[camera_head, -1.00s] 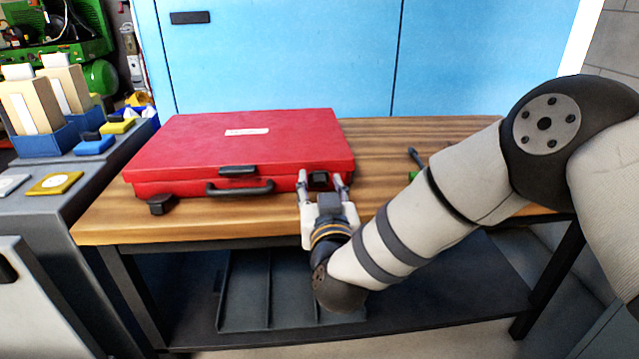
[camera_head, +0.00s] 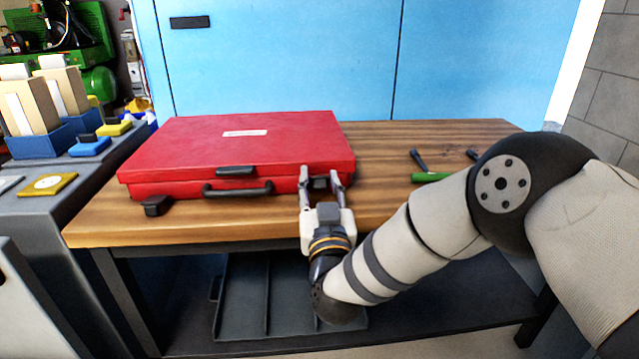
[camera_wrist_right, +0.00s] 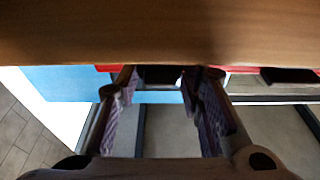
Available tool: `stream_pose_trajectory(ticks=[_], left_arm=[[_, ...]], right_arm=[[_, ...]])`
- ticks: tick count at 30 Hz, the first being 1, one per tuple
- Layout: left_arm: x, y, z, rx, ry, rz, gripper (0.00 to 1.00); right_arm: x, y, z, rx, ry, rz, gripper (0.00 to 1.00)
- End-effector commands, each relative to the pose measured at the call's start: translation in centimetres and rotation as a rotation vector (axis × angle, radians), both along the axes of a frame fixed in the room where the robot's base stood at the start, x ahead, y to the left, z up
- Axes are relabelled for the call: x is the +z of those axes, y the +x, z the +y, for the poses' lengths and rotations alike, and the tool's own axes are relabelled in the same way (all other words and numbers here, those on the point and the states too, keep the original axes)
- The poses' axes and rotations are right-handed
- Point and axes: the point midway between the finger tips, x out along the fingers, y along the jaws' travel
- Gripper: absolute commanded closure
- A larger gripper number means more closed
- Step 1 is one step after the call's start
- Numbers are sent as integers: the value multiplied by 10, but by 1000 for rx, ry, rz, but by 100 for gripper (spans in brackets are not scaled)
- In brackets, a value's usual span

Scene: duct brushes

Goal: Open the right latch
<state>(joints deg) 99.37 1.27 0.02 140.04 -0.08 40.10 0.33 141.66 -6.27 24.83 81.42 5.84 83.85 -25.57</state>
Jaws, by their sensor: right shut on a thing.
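A closed red case (camera_head: 235,147) lies on the wooden workbench, its black handle (camera_head: 238,189) facing me. The left latch (camera_head: 156,206) hangs down and sticks out at the case's front left. The right latch (camera_head: 320,183) is a dark piece at the front right, partly hidden by my fingers. My right gripper (camera_head: 320,178) has one finger on each side of it and is shut on it. In the right wrist view the dark latch (camera_wrist_right: 160,75) shows between the two fingertips, against a red strip of the case. My left gripper is not in view.
The wooden workbench (camera_head: 385,150) has free room right of the case. A green-handled tool (camera_head: 430,177) lies there. A blue cabinet (camera_head: 290,60) stands behind. A grey side unit at the left holds blue bins (camera_head: 40,143) and small coloured blocks. A dark tray (camera_head: 240,310) lies on the lower shelf.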

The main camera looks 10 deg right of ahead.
Motion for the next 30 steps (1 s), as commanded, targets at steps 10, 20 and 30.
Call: stream_pose_trajectory(ticks=[10, 20, 30], left_arm=[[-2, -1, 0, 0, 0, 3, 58], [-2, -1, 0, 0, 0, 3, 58], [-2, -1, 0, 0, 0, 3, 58]], right_arm=[[-2, -1, 0, 1, 0, -31, 61], [-2, -3, 0, 1, 0, -31, 58], [-22, -79, 1, 4, -1, -27, 58]])
